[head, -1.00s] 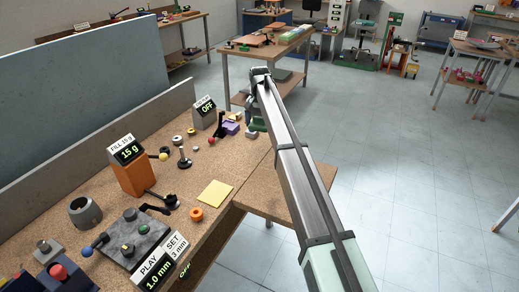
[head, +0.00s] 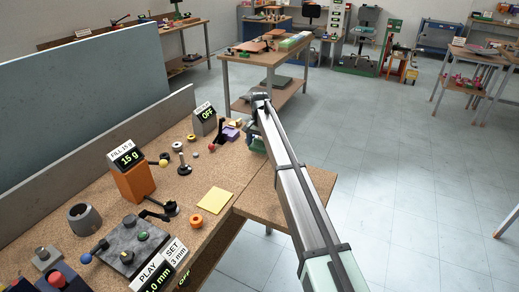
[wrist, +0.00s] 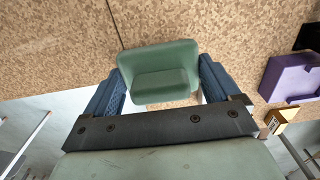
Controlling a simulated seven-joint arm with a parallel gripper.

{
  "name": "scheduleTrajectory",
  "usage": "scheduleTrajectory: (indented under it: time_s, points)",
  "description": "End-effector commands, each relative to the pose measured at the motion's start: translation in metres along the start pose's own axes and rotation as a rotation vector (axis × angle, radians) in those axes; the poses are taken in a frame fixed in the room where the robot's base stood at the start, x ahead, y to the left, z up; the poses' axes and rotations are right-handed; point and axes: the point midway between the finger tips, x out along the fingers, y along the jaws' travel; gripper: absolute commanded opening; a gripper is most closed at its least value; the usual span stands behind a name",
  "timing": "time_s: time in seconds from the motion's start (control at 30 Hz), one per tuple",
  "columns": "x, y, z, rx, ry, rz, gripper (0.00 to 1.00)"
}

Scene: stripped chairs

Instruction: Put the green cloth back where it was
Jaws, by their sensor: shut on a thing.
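In the wrist view, a green piece (wrist: 158,60) sits between the blue fingers of my gripper (wrist: 160,84). It has a raised back and a smaller block in front, with rounded edges; I cannot tell from its look that it is cloth. My gripper is shut on it, over the speckled tabletop. In the head view my gripper (head: 256,142) is at the far right end of the workbench (head: 190,200), where a little of the green shows. The arm hides part of it. I cannot tell whether the green piece touches the bench.
A purple tray (wrist: 291,76) lies right of my gripper, with a small tan block (wrist: 281,118) near it. A display reading OFF (head: 204,119) and a red-knobbed lever (head: 216,143) stand left. A yellow sheet (head: 215,200) lies nearer.

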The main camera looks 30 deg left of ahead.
Motion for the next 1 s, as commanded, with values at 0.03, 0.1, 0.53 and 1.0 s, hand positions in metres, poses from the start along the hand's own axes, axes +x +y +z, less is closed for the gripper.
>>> scheduleTrajectory:
  time_s: [0.03,0.1,0.53,1.0]
  points:
    - [0.008,0.000,0.000,0.000,-0.001,0.001,0.61]
    - [0.017,0.000,0.000,0.000,-0.001,0.001,0.61]
    - [0.026,0.000,0.000,0.000,0.000,0.000,0.61]
    - [0.026,0.000,0.000,0.000,0.000,0.000,1.00]
